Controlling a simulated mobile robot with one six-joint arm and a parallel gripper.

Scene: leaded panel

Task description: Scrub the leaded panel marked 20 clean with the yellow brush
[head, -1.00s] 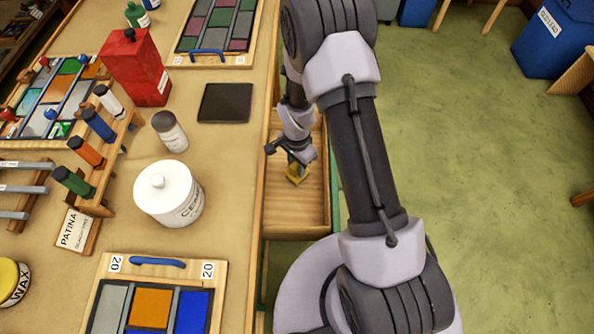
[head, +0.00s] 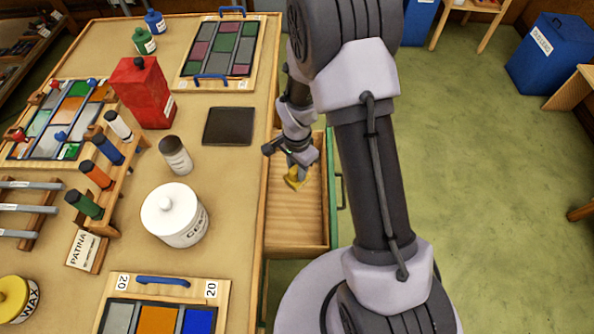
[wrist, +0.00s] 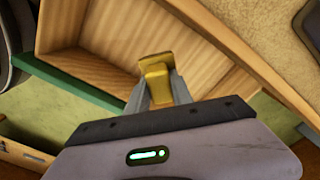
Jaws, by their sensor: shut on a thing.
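The leaded panel marked 20 (head: 160,309) lies at the bottom of the head view on the bench, with a blue handle (head: 163,281) on its top edge. Its lower part is cut off by the frame. My gripper (head: 296,168) is over the open wooden drawer (head: 290,228) at the bench's right side. It is shut on the yellow brush (wrist: 156,72), which shows between the fingers in the wrist view. The brush also shows in the head view (head: 293,181). Whether it touches the drawer floor is hard to tell.
A rack of coloured tubes (head: 118,185) is at left. Another panel (head: 220,48) lies at the far end. Green floor is free at right.

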